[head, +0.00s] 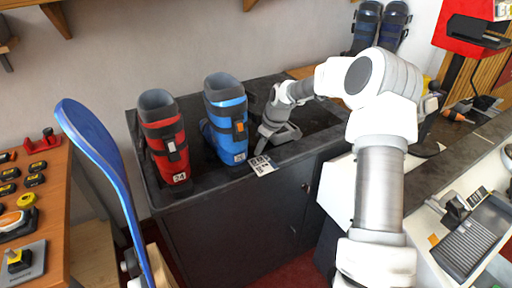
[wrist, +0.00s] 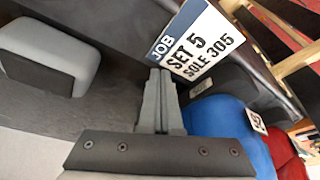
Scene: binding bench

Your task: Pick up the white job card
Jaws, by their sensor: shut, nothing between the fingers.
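The white job card (head: 262,165) lies at the front edge of the dark bench top, right of the blue boot. In the wrist view the card (wrist: 192,41) shows a blue "JOB" band and the text "SET 5 SOLE 305". My gripper (head: 259,151) is low over the bench, just behind the card. In the wrist view my gripper (wrist: 160,75) has its fingers together and empty, with the tips at the card's near edge. I cannot tell whether they touch it.
A red boot (head: 166,143) and a blue boot (head: 226,120) stand upright on the dark bench (head: 205,184), left of my gripper. A blue ski (head: 102,160) stands at the left by a wooden table (head: 52,215). A grey-white block (wrist: 52,57) shows in the wrist view.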

